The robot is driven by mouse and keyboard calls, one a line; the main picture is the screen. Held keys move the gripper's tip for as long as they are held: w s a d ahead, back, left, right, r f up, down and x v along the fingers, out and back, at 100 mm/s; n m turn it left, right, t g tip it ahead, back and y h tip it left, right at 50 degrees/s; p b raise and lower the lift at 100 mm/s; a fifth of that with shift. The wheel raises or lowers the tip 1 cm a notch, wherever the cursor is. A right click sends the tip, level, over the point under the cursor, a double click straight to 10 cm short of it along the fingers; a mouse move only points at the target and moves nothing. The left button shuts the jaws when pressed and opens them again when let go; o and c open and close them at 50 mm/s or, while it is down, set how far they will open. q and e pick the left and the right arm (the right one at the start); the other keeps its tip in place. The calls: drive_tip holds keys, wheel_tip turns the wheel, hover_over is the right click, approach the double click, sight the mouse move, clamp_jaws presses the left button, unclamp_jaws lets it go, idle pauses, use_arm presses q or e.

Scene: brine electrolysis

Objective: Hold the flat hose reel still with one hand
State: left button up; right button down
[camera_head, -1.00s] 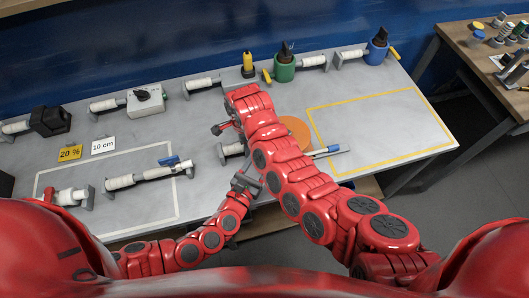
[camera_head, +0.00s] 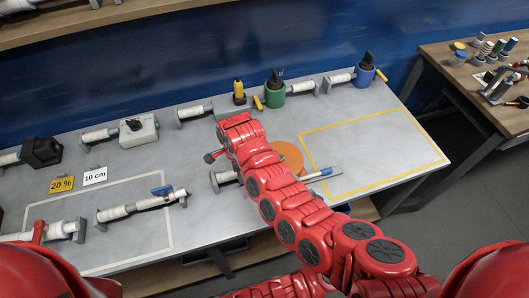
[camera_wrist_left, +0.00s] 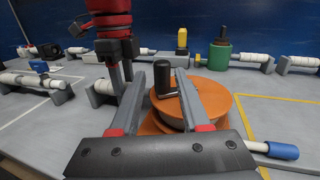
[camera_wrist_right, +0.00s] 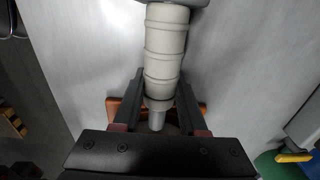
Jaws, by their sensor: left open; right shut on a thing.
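The flat hose reel (camera_head: 288,155) is an orange disc on the bench, partly hidden by my right arm in the head view. In the left wrist view the reel (camera_wrist_left: 215,100) has a black crank handle (camera_wrist_left: 162,75). My left gripper (camera_wrist_left: 158,82) is open, with the crank handle showing between its fingers. I cannot tell whether they touch; the head view hides this gripper. My right gripper (camera_wrist_left: 121,76) points down left of the reel. It is shut on a white ribbed hose fitting (camera_wrist_right: 165,60); orange parts show behind it in the right wrist view.
A white outline at left holds a white tube with a blue valve (camera_head: 162,190). Green (camera_head: 274,92) and blue (camera_head: 364,78) containers stand at the back. A side table (camera_head: 480,95) stands at right.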

use_arm(q)
drive_tip(key=shift+g, duration=0.3)
drive_tip(key=x, duration=1)
drive_tip(key=shift+w+d+f, duration=0.1)
drive_tip(key=shift+w+f, duration=0.05)
drive_tip(key=shift+w, duration=0.05)
drive_tip(key=shift+c, duration=0.2)
clamp_jaws()
